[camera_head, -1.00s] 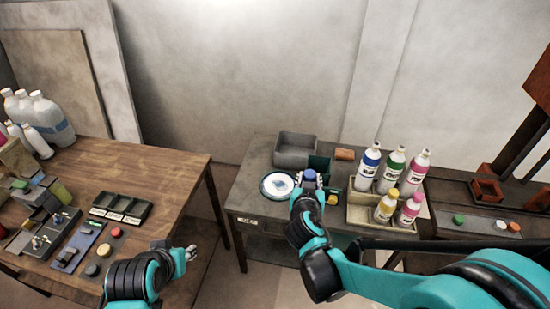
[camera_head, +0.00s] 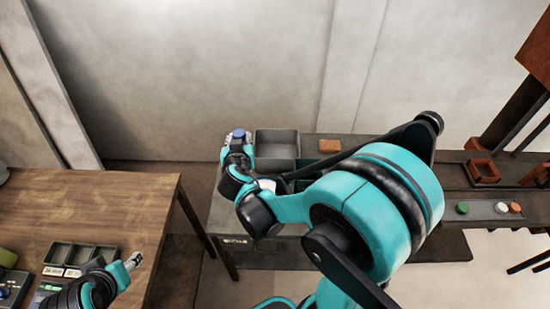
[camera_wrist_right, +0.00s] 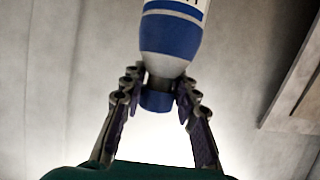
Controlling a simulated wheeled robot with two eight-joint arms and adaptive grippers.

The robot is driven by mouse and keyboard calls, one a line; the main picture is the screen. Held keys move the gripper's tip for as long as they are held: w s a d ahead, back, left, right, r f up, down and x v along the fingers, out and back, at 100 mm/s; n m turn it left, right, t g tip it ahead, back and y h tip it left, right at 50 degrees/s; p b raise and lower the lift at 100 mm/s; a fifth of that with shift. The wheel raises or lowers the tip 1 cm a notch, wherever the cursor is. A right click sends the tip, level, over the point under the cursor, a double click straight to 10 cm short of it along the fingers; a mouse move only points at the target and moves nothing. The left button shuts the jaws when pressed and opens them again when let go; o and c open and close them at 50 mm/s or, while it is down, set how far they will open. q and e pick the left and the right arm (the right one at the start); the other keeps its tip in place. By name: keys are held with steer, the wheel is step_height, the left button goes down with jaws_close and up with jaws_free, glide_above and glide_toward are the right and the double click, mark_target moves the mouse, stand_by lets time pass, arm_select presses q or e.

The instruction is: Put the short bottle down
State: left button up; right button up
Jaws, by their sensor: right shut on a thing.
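My right gripper (camera_head: 239,142) is shut on a bottle with a blue cap (camera_head: 239,134). In the right wrist view the fingers grip it at the neck by the blue cap (camera_wrist_right: 157,99); its white and blue body (camera_wrist_right: 171,35) runs out of the top of the picture, so its full height does not show. In the head view only the cap shows, just left of the grey bin, and the gripper and arm hide the body. My left gripper (camera_head: 133,261) is low at the left, by the wooden table's right edge; its jaw opening is unclear.
The grey bin (camera_head: 277,145) stands at the back of the dark table, with an orange-brown block (camera_head: 330,146) to its right. My right arm covers much of this table. The wooden table (camera_head: 90,210) has a dark compartment tray (camera_head: 80,256) and bare wood behind it.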

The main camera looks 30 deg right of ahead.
steer(key=w+d+f+m+g+h+b, duration=0.2)
steer(key=w+d+f, duration=0.1)
steer(key=d, duration=0.5)
steer(key=w+d+f+m+g+h+b, duration=0.1)
steer(key=w+d+f+m+h+b, duration=0.2)
steer(key=d, duration=0.6)
step_height(320, 180, down, 9)
steer(key=b, duration=0.4)
steer(key=shift+w, duration=0.3)
steer(key=o, duration=1)
steer(key=shift+f, duration=0.1)
steer(key=shift+o, duration=0.6)
